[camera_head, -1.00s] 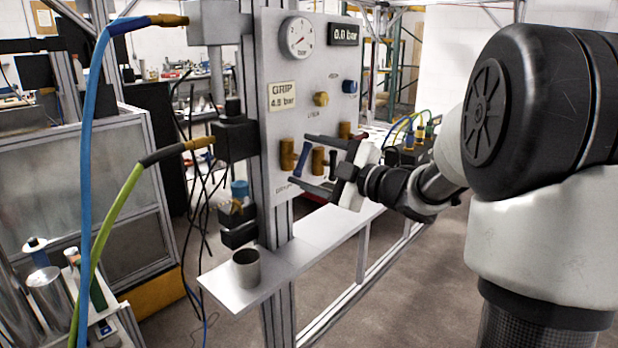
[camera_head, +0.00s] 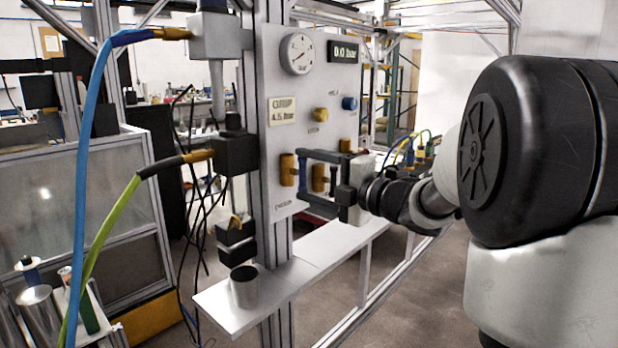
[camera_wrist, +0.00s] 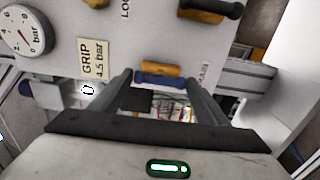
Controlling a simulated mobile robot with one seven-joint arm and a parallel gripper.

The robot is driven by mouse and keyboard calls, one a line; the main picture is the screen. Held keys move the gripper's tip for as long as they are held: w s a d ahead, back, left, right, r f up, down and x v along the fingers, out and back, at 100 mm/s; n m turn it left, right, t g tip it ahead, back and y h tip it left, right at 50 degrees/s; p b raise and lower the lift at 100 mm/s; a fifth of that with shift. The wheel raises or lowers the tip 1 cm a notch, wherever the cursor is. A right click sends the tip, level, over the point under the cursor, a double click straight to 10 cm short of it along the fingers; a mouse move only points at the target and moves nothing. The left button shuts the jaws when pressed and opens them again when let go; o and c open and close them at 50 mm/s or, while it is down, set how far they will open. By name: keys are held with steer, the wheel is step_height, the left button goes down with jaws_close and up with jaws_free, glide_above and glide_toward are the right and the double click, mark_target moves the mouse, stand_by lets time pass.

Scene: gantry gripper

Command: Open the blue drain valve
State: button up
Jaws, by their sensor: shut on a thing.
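The blue drain valve handle (camera_wrist: 160,80) lies across a brass valve body (camera_wrist: 160,70) in the wrist view. My gripper (camera_wrist: 160,84) has one finger at each end of the handle and is shut on it. In the head view, my gripper (camera_head: 303,176) reaches the lower left of the grey panel (camera_head: 290,125), with the handle small and upright between its fingers. The brass body (camera_head: 288,170) shows just left of it. The lettering by the valve is partly hidden.
A second brass valve with a dark handle (camera_wrist: 208,10) sits beside it. A gauge (camera_head: 297,54), a 0.0 bar display (camera_head: 344,51) and a GRIP 4.5 bar label (camera_head: 282,110) are on the panel. A grey cup (camera_head: 244,287) stands on the shelf (camera_head: 330,243) below.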

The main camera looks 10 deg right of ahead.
stand_by(0.3)
steer(key=o, duration=0.8)
steer(key=shift+d, duration=0.1)
steer(key=p+v, duration=0.2)
steer(key=v, duration=1.5)
steer(key=shift+s, duration=0.2)
